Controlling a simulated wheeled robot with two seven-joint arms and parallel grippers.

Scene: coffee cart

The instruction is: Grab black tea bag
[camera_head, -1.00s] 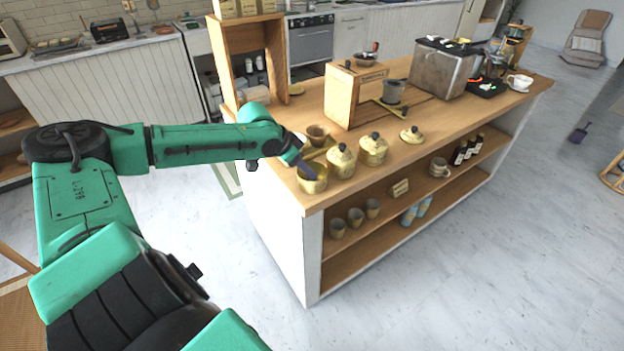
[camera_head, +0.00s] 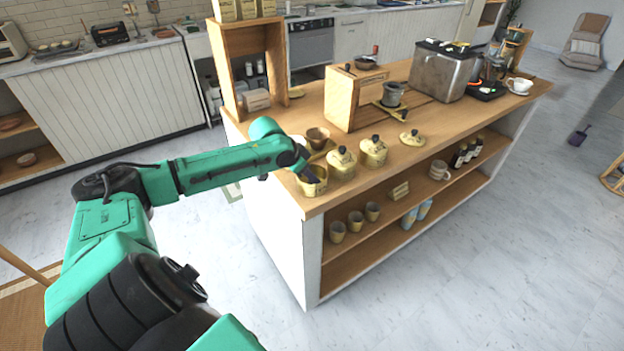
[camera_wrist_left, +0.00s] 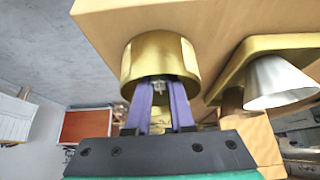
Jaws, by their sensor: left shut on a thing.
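An open yellow canister (camera_head: 314,187) stands at the near left corner of the wooden counter; its rim fills the top of the left wrist view (camera_wrist_left: 153,60). My left gripper (camera_head: 309,174) reaches down into its mouth, and the purple fingers (camera_wrist_left: 159,88) go inside it. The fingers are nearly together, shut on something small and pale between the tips. I take it for the tea bag, but the canister hides most of it. The lid (camera_head: 412,138) lies on the counter to the right. My right gripper is not in view.
Two lidded canisters (camera_head: 341,164) (camera_head: 373,152) stand just right of the open one. A brown cup (camera_head: 318,136) on a yellow tray is behind. A wooden shelf unit (camera_head: 226,70) rises at the left back. The counter's front right is clear.

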